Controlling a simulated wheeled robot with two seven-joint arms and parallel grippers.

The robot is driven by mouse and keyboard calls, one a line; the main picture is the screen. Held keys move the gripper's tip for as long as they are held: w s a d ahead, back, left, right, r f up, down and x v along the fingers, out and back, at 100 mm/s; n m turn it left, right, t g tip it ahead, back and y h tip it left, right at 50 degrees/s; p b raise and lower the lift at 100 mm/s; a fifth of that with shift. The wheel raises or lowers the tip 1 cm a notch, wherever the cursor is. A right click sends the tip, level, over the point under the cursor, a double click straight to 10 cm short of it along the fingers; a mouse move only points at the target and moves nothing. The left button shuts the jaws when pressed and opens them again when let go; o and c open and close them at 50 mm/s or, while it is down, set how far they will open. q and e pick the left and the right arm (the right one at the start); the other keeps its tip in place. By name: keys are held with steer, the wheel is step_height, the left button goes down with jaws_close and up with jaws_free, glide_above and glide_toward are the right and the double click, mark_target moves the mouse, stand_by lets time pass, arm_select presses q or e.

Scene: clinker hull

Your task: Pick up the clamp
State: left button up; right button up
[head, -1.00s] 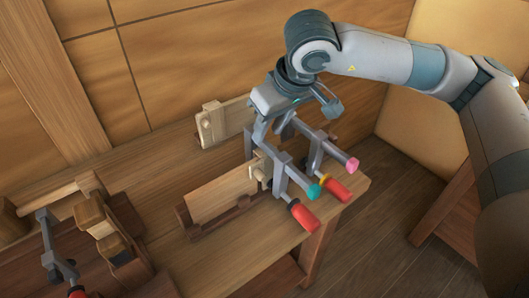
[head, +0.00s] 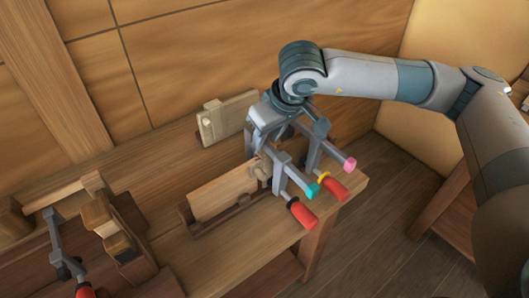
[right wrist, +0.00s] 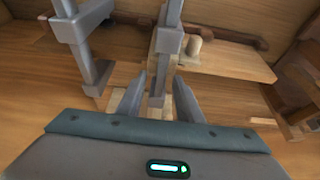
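Two grey bar clamps stand side by side on the bench's right end. The nearer clamp (head: 279,172) has a teal tip and a red handle. The other clamp (head: 313,152) has a pink tip, a yellow collar and a red handle. My right gripper (head: 263,140) is low over their upper ends; its fingertips are hard to make out there. In the right wrist view my right gripper (right wrist: 157,100) is open, with the bar of one clamp (right wrist: 160,72) between its fingers and small gaps on both sides. Another clamp (right wrist: 72,30) is left of it. My left gripper is out of view.
A board (head: 222,193) stands in a dark holder beside the clamps. Another board (head: 228,118) leans near the wall. At the left are a third clamp (head: 55,235) and wooden planes (head: 110,230). The bench front centre is clear.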

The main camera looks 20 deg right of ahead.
jaws_close()
steer(key=shift+r, duration=0.1)
stand_by(1.2)
